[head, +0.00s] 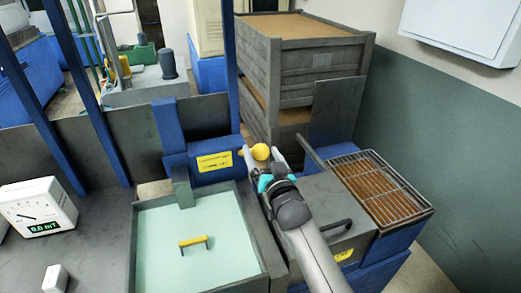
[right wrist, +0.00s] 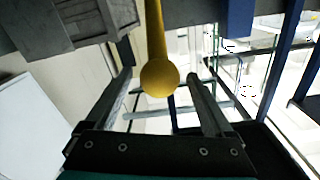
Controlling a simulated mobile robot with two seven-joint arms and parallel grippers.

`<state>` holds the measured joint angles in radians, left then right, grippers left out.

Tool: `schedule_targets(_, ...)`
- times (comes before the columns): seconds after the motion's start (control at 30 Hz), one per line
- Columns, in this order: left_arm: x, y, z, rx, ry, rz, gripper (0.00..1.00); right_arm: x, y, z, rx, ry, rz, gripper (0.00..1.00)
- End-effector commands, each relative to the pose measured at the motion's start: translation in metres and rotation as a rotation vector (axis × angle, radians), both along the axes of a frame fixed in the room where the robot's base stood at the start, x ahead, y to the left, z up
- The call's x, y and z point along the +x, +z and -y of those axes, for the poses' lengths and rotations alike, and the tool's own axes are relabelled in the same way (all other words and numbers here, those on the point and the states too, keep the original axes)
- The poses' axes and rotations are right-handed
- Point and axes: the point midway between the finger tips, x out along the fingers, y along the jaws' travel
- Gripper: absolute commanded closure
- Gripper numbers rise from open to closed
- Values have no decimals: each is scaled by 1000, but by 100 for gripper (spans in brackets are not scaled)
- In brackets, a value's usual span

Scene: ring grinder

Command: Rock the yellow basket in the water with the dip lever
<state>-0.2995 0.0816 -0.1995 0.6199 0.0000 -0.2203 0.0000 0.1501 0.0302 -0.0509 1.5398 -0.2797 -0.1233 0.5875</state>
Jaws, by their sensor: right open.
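The dip lever (head: 260,152) is a yellow rod ending in a round yellow knob, by the blue block behind the tank. In the right wrist view its knob (right wrist: 159,78) hangs between my fingers, with gaps at both sides. My right gripper (head: 263,165) is open around the knob; its fingers (right wrist: 158,95) stand apart. The yellow basket's handle (head: 194,241) shows as a short yellow bar with dark ends in the pale green water (head: 165,225). The rest of the basket is not visible. My left gripper is not in view.
A blue block with a yellow label (head: 214,161) stands behind the tank. A grate-topped bin (head: 380,188) is at the right, and stacked grey crates (head: 300,65) stand behind. A white meter (head: 38,207) sits at the left on the dark bench.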

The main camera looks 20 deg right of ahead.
Motion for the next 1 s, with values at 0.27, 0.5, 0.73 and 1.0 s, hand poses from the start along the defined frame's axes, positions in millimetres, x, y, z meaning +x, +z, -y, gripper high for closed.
schedule_targets(0.27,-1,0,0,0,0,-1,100,16,0,0,2,0,0,13)
schedule_targets(0.5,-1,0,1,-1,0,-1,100,17,0,0,2,0,0,13)
schedule_targets(0.73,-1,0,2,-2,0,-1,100,17,0,0,2,0,0,32)
schedule_targets(1.0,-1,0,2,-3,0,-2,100,17,0,0,1,0,0,62)
